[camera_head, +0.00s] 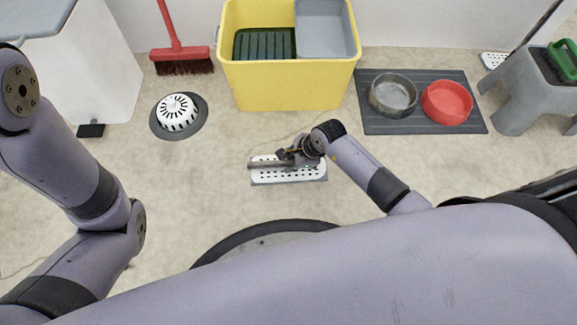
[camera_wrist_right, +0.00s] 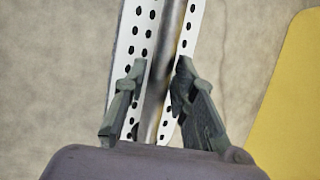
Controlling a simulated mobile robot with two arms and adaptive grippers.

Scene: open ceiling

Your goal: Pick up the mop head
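The mop head (camera_head: 315,174) is a flat white plate with rows of dark holes, lying on the floor just in front of me in the head view. A grey metal bar runs along its middle. My right gripper (camera_head: 287,155) is over it, partly covering the plate. In the right wrist view, the mop head (camera_wrist_right: 138,40) runs up the picture with its bar between the two fingers of my right gripper (camera_wrist_right: 160,68). The fingers are apart; I cannot tell whether they touch the bar. My left gripper is out of view.
A yellow bucket (camera_head: 290,85) stands behind. A dark mat (camera_head: 420,120) with a grey bowl (camera_head: 393,93) and red bowl (camera_head: 447,101) is at right, beside a grey stool (camera_head: 520,95). A white-capped round drain (camera_head: 177,112) and red broom (camera_head: 180,55) are at left.

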